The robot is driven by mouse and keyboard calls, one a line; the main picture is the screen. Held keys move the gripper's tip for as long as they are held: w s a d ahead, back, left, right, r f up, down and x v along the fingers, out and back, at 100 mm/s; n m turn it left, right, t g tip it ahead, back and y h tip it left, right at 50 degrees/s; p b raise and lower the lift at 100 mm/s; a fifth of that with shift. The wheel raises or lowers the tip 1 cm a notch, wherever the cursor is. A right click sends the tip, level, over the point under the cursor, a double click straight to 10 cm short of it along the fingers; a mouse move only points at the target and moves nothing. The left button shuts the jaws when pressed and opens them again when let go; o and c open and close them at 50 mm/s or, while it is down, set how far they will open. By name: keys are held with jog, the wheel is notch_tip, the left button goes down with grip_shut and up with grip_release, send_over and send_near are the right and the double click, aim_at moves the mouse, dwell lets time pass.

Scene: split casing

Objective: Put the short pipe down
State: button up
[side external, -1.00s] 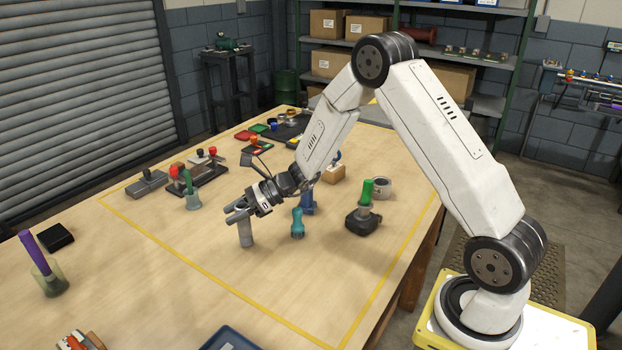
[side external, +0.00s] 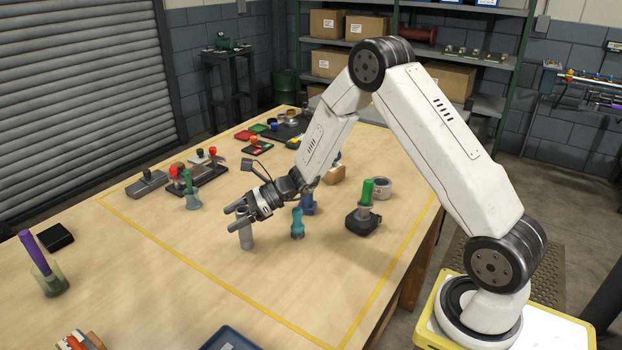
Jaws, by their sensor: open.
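The short pipe (side external: 246,239) is a plain grey cylinder. It stands upright on the wooden table, inside the yellow outline. My gripper (side external: 236,219) is open at the pipe's top, with its fingers pointing left and one on either side of the pipe. The pipe's upper end shows between the fingers. From this view I cannot tell whether a finger still touches it.
A teal part (side external: 298,224) stands close on the right, with a blue part (side external: 307,204) behind it. A dark block with a green handle (side external: 367,192) is farther right. The table in front of the pipe is clear.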

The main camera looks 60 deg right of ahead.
jog(key=shift+r, duration=0.15)
jog(key=v, duration=1.2)
dwell(0.4)
jog(key=s+a+f+n+g+h, duration=0.1)
jog(key=s+a+n+g+h, duration=0.2)
jog(key=s+n, duration=0.5)
jog(key=s+a+f+n+g+h, duration=0.1)
jog(key=s+a+n+h, duration=0.4)
jog(key=n, duration=1.2)
jog(key=s+g+h, duration=0.1)
jog(key=s+h, duration=0.1)
jog(key=s, duration=0.1)
jog(key=shift+s+n+g+h, duration=0.25)
jog(key=shift+n+g+h, duration=0.05)
jog(key=shift+g+h, duration=0.1)
